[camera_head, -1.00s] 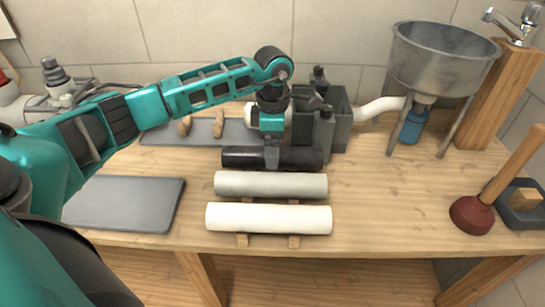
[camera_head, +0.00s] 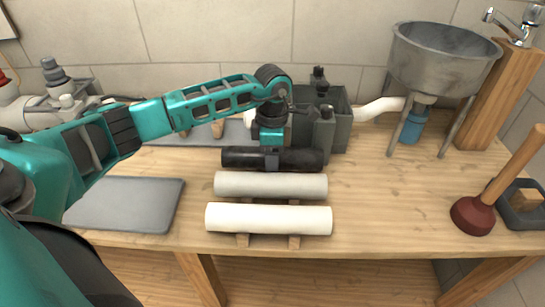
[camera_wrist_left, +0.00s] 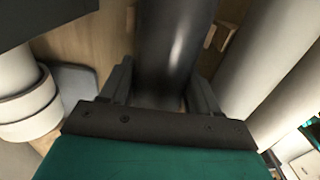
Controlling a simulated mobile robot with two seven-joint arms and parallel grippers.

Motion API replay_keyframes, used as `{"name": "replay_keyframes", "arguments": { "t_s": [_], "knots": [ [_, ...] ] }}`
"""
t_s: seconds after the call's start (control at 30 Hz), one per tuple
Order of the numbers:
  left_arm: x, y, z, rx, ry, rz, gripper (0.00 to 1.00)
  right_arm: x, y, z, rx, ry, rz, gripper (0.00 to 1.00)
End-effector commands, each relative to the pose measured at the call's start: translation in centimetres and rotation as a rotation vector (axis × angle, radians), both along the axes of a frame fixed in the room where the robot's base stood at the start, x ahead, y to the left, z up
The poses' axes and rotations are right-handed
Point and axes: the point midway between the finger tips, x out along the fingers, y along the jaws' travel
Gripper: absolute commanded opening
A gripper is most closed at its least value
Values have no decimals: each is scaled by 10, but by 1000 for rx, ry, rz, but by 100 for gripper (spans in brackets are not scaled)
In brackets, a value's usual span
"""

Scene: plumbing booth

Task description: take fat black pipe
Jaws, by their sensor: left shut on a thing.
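The fat black pipe (camera_head: 297,159) lies crosswise on the bench, behind a grey pipe (camera_head: 270,185) and a white pipe (camera_head: 268,218). My left gripper (camera_head: 271,160) reaches down from above and is shut on the black pipe near its middle. In the left wrist view the black pipe (camera_wrist_left: 172,45) runs between the two fingers (camera_wrist_left: 160,92), with a finger on each side. The pipe looks level and in line with the other two; I cannot tell whether it is clear of its support. My right gripper is not in view.
A metal funnel basin (camera_head: 440,65) and a plunger (camera_head: 474,213) are on the right. A flat grey tray (camera_head: 125,204) lies front left.

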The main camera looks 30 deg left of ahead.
Motion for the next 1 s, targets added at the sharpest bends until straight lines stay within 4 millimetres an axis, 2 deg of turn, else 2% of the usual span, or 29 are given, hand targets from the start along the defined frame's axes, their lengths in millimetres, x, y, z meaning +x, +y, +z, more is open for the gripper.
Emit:
{"name": "replay_keyframes", "arguments": {
  "t_s": [0.1,0.37,0.53,0.67,1.0],
  "knots": [
    [0,0,1,1,-1,0,27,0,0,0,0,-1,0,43],
    [0,0,2,0,-1,0,27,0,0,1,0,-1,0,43],
    [1,0,14,1,-3,1,27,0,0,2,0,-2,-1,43],
    [1,1,33,0,-4,1,27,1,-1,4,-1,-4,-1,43],
    [1,0,101,0,-6,0,27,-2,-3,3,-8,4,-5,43]
  ]
}}
